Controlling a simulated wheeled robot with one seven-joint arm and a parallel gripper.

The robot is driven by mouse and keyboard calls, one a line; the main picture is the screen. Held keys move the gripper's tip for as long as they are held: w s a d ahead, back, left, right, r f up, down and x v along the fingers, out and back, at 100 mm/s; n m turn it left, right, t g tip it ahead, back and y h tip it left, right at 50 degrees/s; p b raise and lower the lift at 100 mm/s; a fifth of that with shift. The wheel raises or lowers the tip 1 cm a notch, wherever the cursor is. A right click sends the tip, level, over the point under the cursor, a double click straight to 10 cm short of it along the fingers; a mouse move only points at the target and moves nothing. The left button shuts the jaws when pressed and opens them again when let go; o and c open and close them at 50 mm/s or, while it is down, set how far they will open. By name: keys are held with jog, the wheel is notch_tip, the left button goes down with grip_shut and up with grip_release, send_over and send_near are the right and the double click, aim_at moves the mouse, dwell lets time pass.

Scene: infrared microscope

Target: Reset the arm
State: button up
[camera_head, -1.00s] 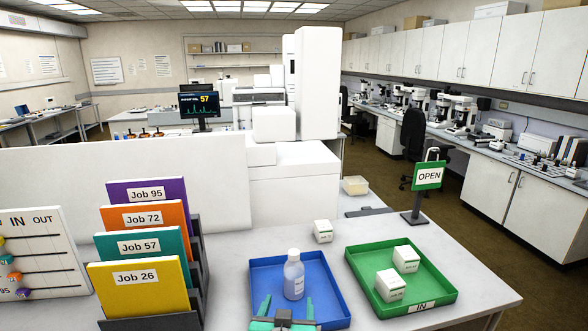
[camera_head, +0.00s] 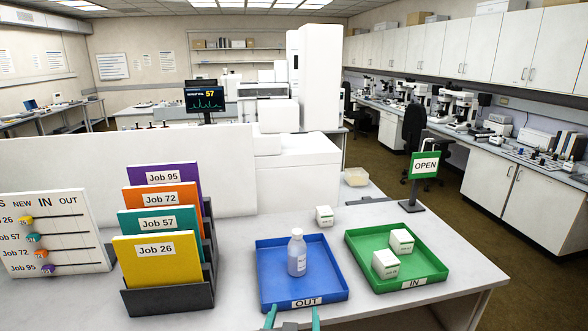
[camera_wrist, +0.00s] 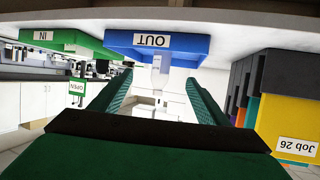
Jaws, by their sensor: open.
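My gripper (camera_head: 292,318) is at the bottom edge of the head view, in front of the blue OUT tray (camera_head: 270,293). Its two teal fingers are apart with nothing between them. In the wrist view the gripper (camera_wrist: 160,84) also shows open, and the picture is upside down. A white bottle (camera_head: 297,256) stands upright in the blue tray, clear of the fingers; it also shows beyond them in the wrist view (camera_wrist: 160,66).
A green IN tray (camera_head: 440,270) holds two white boxes (camera_head: 401,241). Another white box (camera_head: 324,215) stands on the table behind the trays. Job folders (camera_head: 157,262) stand in a dark rack at left, by a status board (camera_head: 50,235). An OPEN sign (camera_head: 424,165) stands at the right.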

jog(key=s+f+n+y, duration=0.1)
jog(key=s+f, duration=1.6)
jog(key=s+r+t, duration=0.1)
jog(key=s, duration=2.3)
jog(key=shift+t, duration=0.3)
jog(key=o, duration=0.8)
jog(key=shift+s+r, duration=0.2)
jog(key=shift+r, duration=0.1)
jog(key=shift+c, duration=0.6)
